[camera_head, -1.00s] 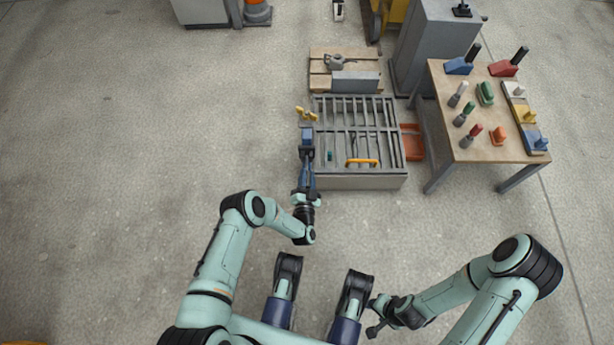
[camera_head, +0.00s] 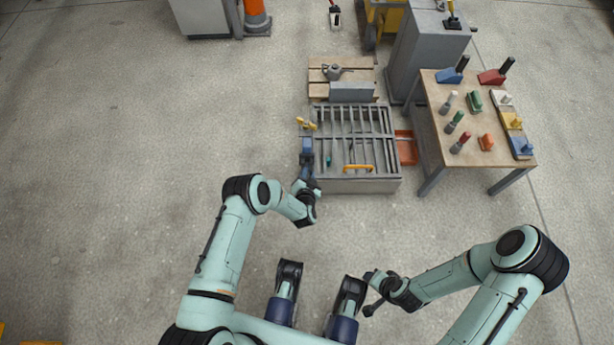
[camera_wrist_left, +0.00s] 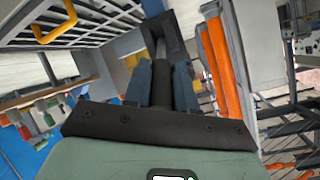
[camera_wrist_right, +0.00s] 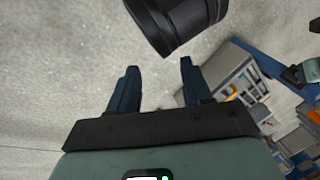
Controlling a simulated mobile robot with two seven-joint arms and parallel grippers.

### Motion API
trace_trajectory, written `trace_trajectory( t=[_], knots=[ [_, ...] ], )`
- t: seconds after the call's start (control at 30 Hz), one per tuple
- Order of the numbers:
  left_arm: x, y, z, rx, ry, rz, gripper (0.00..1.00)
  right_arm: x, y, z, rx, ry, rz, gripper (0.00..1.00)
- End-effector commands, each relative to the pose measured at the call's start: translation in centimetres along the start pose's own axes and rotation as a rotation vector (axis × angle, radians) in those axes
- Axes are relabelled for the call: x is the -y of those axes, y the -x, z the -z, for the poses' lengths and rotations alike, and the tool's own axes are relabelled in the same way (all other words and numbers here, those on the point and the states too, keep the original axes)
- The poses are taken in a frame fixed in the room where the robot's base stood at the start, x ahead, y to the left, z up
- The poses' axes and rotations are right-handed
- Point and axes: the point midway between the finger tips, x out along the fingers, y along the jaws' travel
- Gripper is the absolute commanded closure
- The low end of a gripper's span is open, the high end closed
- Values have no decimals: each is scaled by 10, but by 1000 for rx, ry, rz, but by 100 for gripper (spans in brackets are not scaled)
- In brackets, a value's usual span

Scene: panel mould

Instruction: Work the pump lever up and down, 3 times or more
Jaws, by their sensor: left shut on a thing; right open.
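The pump lever shows in the left wrist view as a dark bar (camera_wrist_left: 161,84) between two blue-grey fingers. My left gripper (camera_wrist_left: 160,75) is shut on it. In the head view my left gripper (camera_head: 305,183) is at the front left corner of the grey slatted mould (camera_head: 352,187), below a blue piece (camera_head: 307,150) at the mould's left side. The lever itself is too small to make out there. My right gripper (camera_head: 372,290) is open and empty, low in the head view; its spread fingers (camera_wrist_right: 157,85) show in the right wrist view with bare floor beyond.
A wooden table (camera_head: 440,140) with coloured blocks and handles stands right of the mould. A red tray (camera_head: 405,147) lies between them. A pallet (camera_head: 320,75) and a grey cabinet (camera_head: 432,50) are behind. The floor at left is clear.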

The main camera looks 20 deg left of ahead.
Motion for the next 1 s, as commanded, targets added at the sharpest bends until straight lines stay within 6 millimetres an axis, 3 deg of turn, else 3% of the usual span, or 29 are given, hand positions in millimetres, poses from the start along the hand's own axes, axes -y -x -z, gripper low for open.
trace_trajectory(
  t=[0.2, 0.23, 0.3, 0.67, 0.77, 1.0],
  knots=[
    [2, -2, 2, -4, 4, 5, 100, 0, -1, 0, 1, 0, -1, 51],
    [2, -2, 2, -5, 4, 5, 68, 0, 0, 0, 1, 0, -1, 51],
    [2, -2, 2, -5, 4, 5, 49, 0, 0, 0, 1, 0, -1, 51],
    [1, 4, 2, -3, 1, 1, 49, 0, 2, -2, 6, 0, 0, 51],
    [1, 16, 3, -3, 0, 0, 49, 3, 9, -9, 27, 2, 1, 51],
    [2, 69, 4, -4, 0, -2, 49, 11, 33, -39, 115, 9, 7, 51]
  ],
)
